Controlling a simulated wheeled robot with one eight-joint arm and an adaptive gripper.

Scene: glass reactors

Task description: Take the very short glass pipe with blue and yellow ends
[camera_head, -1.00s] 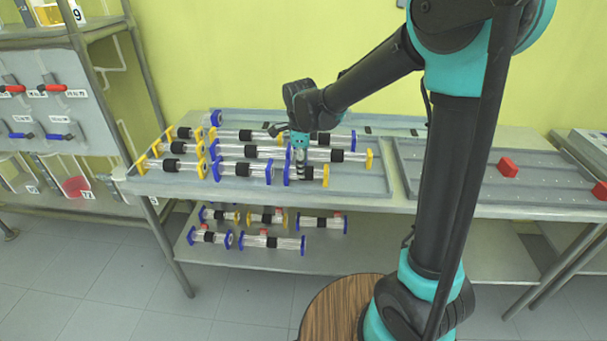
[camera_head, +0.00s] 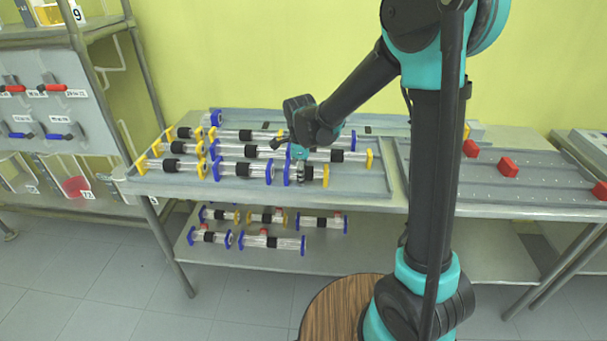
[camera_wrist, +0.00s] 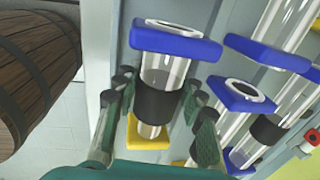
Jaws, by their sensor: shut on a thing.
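The very short glass pipe (camera_head: 318,174) with a blue end and a yellow end is at the front right of the left tray on the table. In the wrist view, the pipe (camera_wrist: 163,68) has its blue end at the top, a black band in the middle and its yellow end below. My gripper (camera_head: 302,168) is down at this pipe. In the wrist view my gripper's fingers (camera_wrist: 160,106) lie on both sides of the black band, shut on it. The fingertips are partly hidden in the head view. I cannot tell whether the pipe touches the tray.
Several longer pipes, such as the blue-ended pipe (camera_head: 243,170), lie close on the left and behind. Several pipes lie on the lower shelf (camera_head: 355,249). The right tray (camera_head: 440,185) holds red blocks (camera_head: 508,167). A wooden round top (camera_head: 345,310) stands in front.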

